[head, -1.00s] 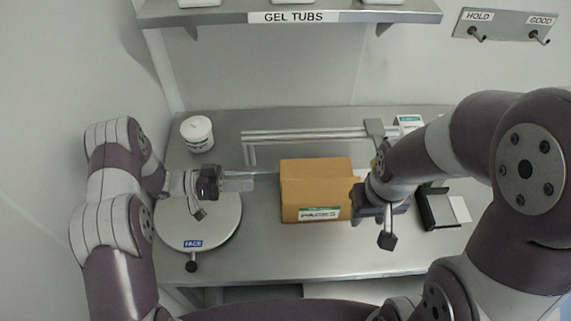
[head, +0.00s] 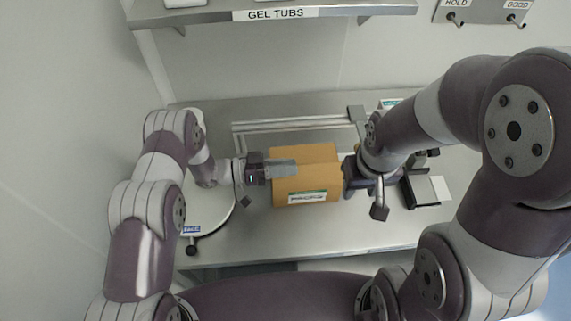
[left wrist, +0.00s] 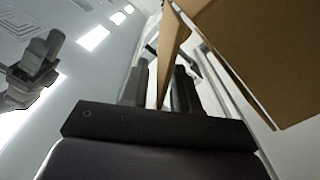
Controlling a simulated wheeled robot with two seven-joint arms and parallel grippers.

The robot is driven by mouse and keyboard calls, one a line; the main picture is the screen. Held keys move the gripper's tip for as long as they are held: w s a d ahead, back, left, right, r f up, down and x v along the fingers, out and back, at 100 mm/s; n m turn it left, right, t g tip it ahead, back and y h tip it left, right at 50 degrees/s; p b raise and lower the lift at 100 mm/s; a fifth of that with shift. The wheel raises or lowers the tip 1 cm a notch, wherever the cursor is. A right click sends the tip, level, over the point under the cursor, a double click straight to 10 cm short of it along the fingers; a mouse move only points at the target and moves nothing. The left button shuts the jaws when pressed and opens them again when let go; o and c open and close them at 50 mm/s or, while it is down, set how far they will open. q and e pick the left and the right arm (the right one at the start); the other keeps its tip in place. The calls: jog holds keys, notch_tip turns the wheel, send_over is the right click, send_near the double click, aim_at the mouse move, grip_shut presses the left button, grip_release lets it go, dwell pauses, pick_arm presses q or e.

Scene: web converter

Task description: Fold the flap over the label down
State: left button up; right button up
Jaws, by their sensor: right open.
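A brown cardboard box (head: 318,163) stands on the steel table, with a white and green PACKS label (head: 307,197) on its front face. My left gripper (head: 290,168) reaches in from the left, its fingers overlapping the box's upper left part. In the left wrist view its fingers (left wrist: 160,90) are apart, and a cardboard flap (left wrist: 168,50) shows edge-on between them; contact is unclear. The box also fills the upper right there (left wrist: 265,55). My right gripper (head: 348,173) is open close to the box's right side; its fingertips are partly hidden.
A round white turntable (head: 213,212) lies under my left arm. A metal rail frame (head: 290,124) runs behind the box. A black holder with a white card (head: 432,190) is to the right. The table in front of the box is clear.

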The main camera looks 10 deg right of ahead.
pick_arm(q)
jog(key=c, duration=0.5)
grip_shut()
jog(key=shift+s+d, duration=0.1)
jog(key=shift+w+f+n+b, duration=0.5)
jog(key=shift+n+b, duration=0.65)
jog(key=shift+b, duration=0.3)
jog(key=shift+w+f+n+b, duration=0.45)
jog(key=shift+n+b, duration=0.75)
jog(key=shift+b, duration=0.25)
jog(key=shift+w+f+n+b, duration=0.45)
jog(key=shift+n+b, duration=0.7)
jog(key=shift+b, duration=0.3)
jog(key=o, duration=0.5)
grip_release()
jog(key=shift+s, duration=0.1)
